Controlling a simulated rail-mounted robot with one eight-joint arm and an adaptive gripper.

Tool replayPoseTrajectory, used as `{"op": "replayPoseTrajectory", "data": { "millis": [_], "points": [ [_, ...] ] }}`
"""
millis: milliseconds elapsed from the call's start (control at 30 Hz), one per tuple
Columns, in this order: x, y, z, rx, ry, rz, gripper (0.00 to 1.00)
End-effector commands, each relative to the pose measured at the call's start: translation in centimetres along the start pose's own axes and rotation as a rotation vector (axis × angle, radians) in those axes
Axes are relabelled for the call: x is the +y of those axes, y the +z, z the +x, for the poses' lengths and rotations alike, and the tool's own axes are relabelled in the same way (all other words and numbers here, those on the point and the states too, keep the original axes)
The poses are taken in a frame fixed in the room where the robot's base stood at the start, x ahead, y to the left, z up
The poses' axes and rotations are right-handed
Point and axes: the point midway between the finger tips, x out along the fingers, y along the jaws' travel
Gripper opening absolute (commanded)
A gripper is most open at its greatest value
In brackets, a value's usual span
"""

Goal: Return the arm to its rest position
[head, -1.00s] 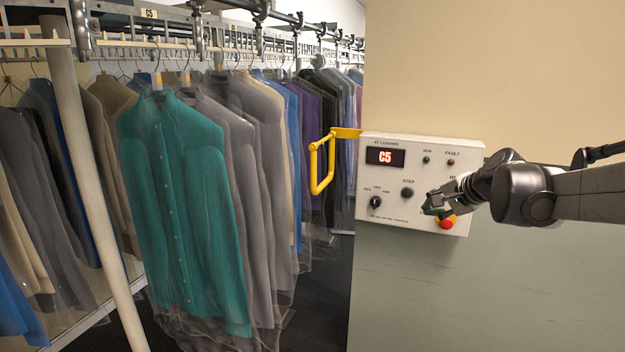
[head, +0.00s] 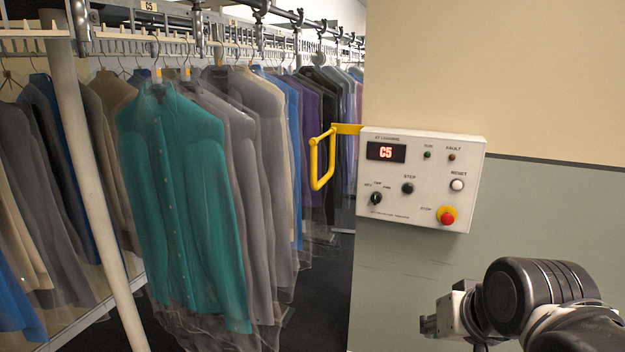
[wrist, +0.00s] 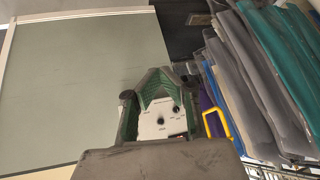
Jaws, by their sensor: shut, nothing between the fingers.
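My gripper (head: 430,326) is at the lower right of the head view, below and to the right of the control box and apart from it. In the wrist view my gripper (wrist: 157,80) shows its two green-lined fingers with their tips together and nothing between them. The white control box (head: 400,215) on the wall is fully uncovered in the head view, with a display reading C5, a white reset button (head: 457,185) and a red stop button (head: 447,216). In the wrist view the control box (wrist: 158,122) shows between the fingers, in the distance.
A yellow handle (head: 315,165) sticks out left of the box. Bagged garments, with a teal shirt (head: 185,200) in front, hang from the rail (head: 290,18) at the left. A white slanted post (head: 95,200) stands there. The wall around my gripper is bare.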

Motion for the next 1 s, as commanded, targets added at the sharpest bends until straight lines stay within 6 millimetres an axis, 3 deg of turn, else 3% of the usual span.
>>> {"op": "replayPoseTrajectory", "data": {
  "millis": [100, 300, 1000],
  "points": [
    [0.4, 3.0, -0.1, -0.005, 0.024, -0.08, 0.0],
    [0.9, 5.1, -0.1, -0.008, 0.048, -0.148, 0.0],
    [0.9, 5.2, -0.1, -0.008, 0.049, -0.152, 0.0]
  ]
}}
